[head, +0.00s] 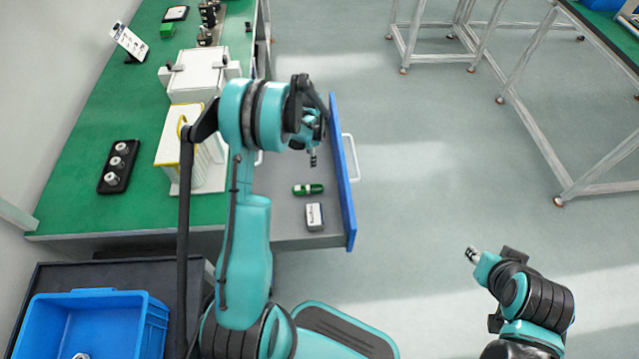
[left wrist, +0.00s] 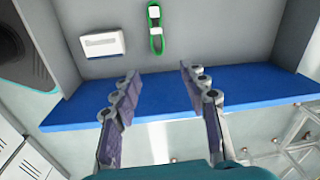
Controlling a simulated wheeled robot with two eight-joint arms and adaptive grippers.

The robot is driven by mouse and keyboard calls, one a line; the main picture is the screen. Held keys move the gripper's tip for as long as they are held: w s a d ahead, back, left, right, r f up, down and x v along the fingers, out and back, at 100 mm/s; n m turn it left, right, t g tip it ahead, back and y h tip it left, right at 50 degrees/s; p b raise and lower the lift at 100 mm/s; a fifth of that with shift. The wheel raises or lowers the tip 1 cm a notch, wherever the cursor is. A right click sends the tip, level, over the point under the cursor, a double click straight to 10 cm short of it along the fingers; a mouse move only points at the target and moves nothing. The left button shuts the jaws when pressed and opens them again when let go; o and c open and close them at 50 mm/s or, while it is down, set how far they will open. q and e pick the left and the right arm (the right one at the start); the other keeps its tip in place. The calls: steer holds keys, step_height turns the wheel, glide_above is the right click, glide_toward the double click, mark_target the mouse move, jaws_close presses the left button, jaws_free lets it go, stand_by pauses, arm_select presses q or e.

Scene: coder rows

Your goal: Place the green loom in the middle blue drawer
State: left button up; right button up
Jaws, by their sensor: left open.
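The green loom (head: 308,189), a small green bundle with a pale band, lies on the grey floor of the pulled-out drawer with the blue front (head: 347,205). In the left wrist view the loom (left wrist: 151,40) shows as a green loop beyond my fingers, and the blue drawer front (left wrist: 260,88) crosses below it. My left gripper (head: 313,158) is above the drawer, apart from the loom; its fingers (left wrist: 159,72) are spread with nothing between them. My right gripper (head: 472,254) is over the floor at the lower right, away from the drawer; its finger gap is too small to judge.
A small white box (head: 314,216) lies in the drawer beside the loom. The green table (head: 75,217) carries a black holder (head: 118,166) and white-yellow equipment. A blue bin (head: 155,335) stands at lower left. The floor right of the drawer is clear.

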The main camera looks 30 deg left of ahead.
arm_select(q)
steer(key=s+d+r+n+t, duration=0.15)
steer(key=s+d+r, duration=0.25)
steer(key=r, duration=0.5)
steer(key=s+d+r+n+t, duration=0.1)
steer(key=s+d+r+n, duration=0.3)
steer(key=r, duration=0.6)
steer(key=s+d+r+n+t, duration=0.2)
steer(key=s+d, duration=0.2)
steer(key=s, duration=0.4)
steer(key=s+d+r+n+t, duration=0.2)
steer(key=s+d, duration=0.2)
steer(key=s, duration=0.4)
steer(key=shift+d+r+n, duration=0.15)
steer(key=shift+n, duration=0.2)
